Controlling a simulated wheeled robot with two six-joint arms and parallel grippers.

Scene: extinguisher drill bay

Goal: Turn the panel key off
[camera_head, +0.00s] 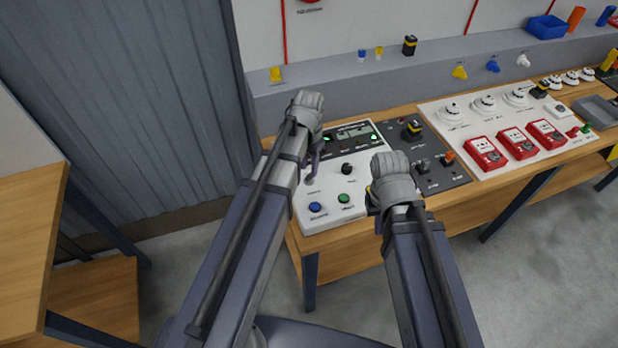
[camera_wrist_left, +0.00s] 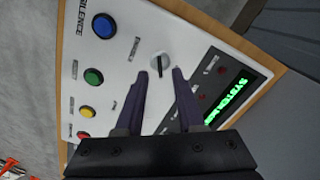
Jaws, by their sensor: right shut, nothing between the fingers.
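The white control panel (camera_head: 327,220) lies on the wooden bench. Its panel key (camera_wrist_left: 159,62) is a dark bar in a round silver lock, seen in the left wrist view between the blue button and the display. The bar points roughly up and down in that picture. My left gripper (camera_wrist_left: 159,74) is open, its purple fingertips to either side of the key, with gaps visible. In the head view my left gripper (camera_head: 314,172) reaches over the panel's left part and partly covers the key area. My right gripper (camera_head: 384,192) is shut and empty by the panel's right edge; its fingertips are mostly hidden.
The panel has a blue button (camera_head: 316,207), a green button (camera_head: 344,198), a black knob (camera_head: 347,169) and a lit display (camera_head: 358,136). A dark board (camera_head: 440,180) with switches adjoins it. Red call points (camera_head: 486,153) stand further right. A grey wall ledge (camera_head: 350,82) runs behind.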

